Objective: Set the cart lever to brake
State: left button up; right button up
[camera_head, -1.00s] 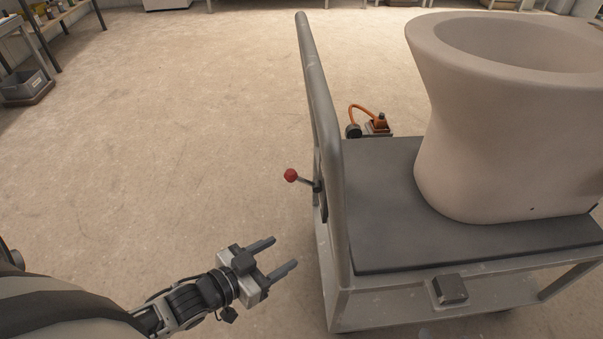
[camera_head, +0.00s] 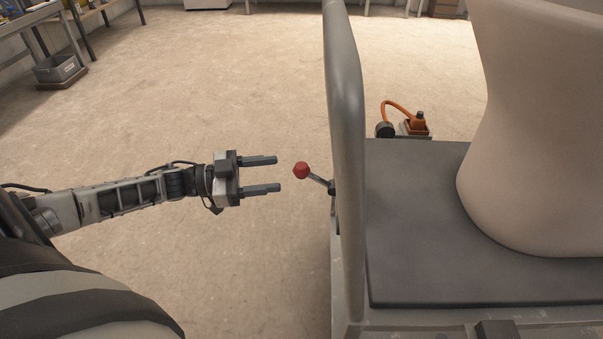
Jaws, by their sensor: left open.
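The cart lever (camera_head: 317,179) is a short metal rod with a red ball knob (camera_head: 301,170). It sticks out to the left from the cart's upright handle frame (camera_head: 347,130) and slants up toward the knob. My left gripper (camera_head: 279,174) is open and empty, just left of the knob. Its two fingers point right at the knob, one farther and one nearer, with a small gap between fingertips and knob. The lever's base is partly hidden at the frame's edge. My right gripper is not in view.
The grey cart deck (camera_head: 410,270) carries a large beige clay vessel (camera_head: 530,130) at the right. An orange and black device (camera_head: 405,122) shows beyond the deck. A grey bin (camera_head: 60,70) stands by shelving at the far left. The floor left of the cart is clear.

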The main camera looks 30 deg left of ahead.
aim_at(301, 168)
pick_arm(q)
jog(key=b+x, duration=0.1)
jog(key=x, duration=0.6)
jog(key=shift+w+d, duration=0.2)
jog(key=shift+d, duration=0.05)
jog(key=shift+f, duration=0.1)
grip_shut()
